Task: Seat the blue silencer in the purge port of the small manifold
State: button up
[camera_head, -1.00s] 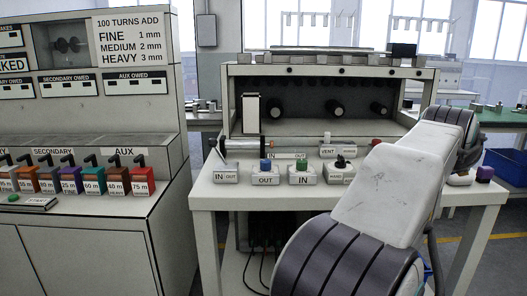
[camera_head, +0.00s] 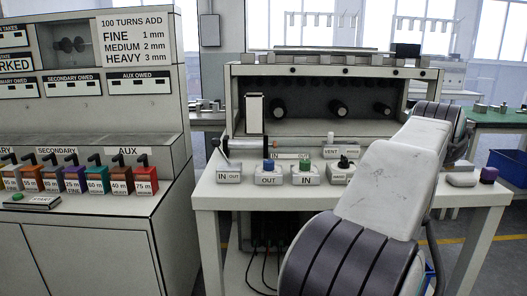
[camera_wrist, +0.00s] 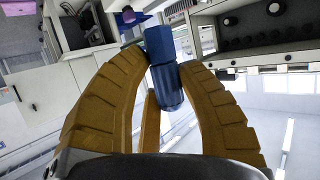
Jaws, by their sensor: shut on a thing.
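The blue silencer (camera_wrist: 160,44) is between the fingertips of my gripper (camera_wrist: 162,72) in the wrist view. The gripper is shut on it, with its hex end pointing up in the picture and its rounder end nearer my palm. In the head view my arm hides the gripper and the silencer. A grey block on the bench carries a VENT label (camera_head: 330,152) and a second, smaller label beside it that is too small to read. I cannot tell for certain which piece is the small manifold, and I see no purge port clearly.
The white bench (camera_head: 240,196) holds a block with a blue cap (camera_head: 268,165), a block with a green cap (camera_head: 306,165) and a purple-topped piece (camera_head: 488,174) at right. A cabinet with coloured, labelled boxes (camera_head: 97,180) stands at left. A blue bin (camera_head: 507,168) is far right.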

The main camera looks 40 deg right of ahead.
jog(key=w+a+f+n+t+y, duration=0.15)
jog(key=w+f+n+t, duration=0.25)
jog(key=w+f, duration=1.3)
jog(key=w+a+f+n+t+y, duration=0.1)
jog(key=w+a+f+n+t, duration=0.1)
jog(key=w+a+f, duration=0.5)
jog(key=w+a+f+n+t+y, duration=0.15)
jog(key=w+f, duration=0.25)
jog(key=w, duration=0.5)
jog(key=w+a+f+n+t+y, duration=0.25)
jog(key=w+a+f, duration=0.3)
jog(key=a, duration=0.55)
jog(key=w+a+f+n+t+y, duration=0.1)
jog(key=w+a+f+n+y, duration=0.2)
jog(key=a+f, duration=0.6)
jog(key=w+a+f+n+t+y, duration=0.15)
jog(key=w+a+f, duration=0.35)
jog(key=a, duration=0.9)
jog(key=w+a+n+y, duration=0.1)
jog(key=a+n+y, duration=0.15)
jog(key=a, duration=0.55)
notch_tip(320, 180, up, 32)
jog(key=p, duration=3.1)
jog(key=shift+d+f, duration=0.25)
jog(key=shift+d, duration=0.1)
jog(key=shift+w+d, duration=0.1)
